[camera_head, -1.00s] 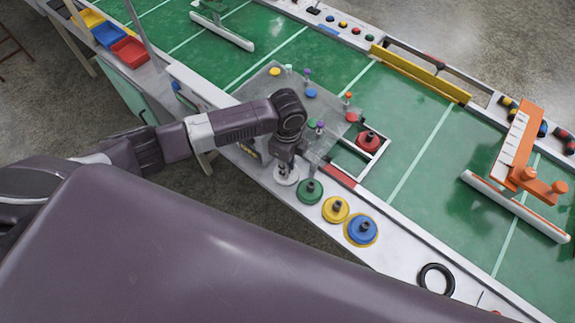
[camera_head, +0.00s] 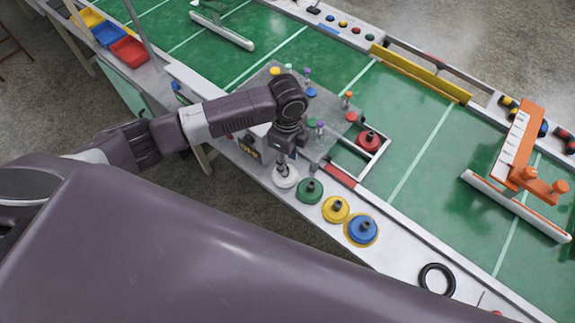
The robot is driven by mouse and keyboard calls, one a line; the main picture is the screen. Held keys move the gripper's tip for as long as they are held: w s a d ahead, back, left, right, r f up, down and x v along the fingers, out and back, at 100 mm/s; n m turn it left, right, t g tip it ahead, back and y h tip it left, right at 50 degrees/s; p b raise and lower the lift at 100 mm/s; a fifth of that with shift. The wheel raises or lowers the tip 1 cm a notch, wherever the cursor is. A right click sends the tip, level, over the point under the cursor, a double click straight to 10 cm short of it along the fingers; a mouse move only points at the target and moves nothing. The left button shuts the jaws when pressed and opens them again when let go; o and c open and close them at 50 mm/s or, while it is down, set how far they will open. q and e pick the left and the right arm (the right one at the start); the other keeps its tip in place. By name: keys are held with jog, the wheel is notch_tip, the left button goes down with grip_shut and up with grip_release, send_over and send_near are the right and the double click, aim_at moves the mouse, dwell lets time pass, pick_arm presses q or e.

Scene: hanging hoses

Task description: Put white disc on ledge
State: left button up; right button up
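The white disc (camera_head: 285,180) is at the left end of a row of discs along the pale grey front ledge (camera_head: 402,258) of the green table. It looks flat on the ledge. My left gripper (camera_head: 283,165) points down just above the disc's middle. Its fingers are small and dark here, so I cannot tell whether they are open or shut, or whether they touch the disc's knob. My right gripper is not in view.
Green (camera_head: 310,191), yellow (camera_head: 335,209) and blue (camera_head: 362,229) discs stand to the right on the ledge. A red disc (camera_head: 368,141) sits inside a white frame. A grey board (camera_head: 322,108) with small pegs lies behind my gripper. A black ring (camera_head: 437,279) lies further right.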

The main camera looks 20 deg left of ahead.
pick_arm(q)
notch_tip(320, 180, up, 8)
jog(key=shift+r+b, duration=0.25)
jog(key=shift+b, duration=0.1)
dwell(0.4)
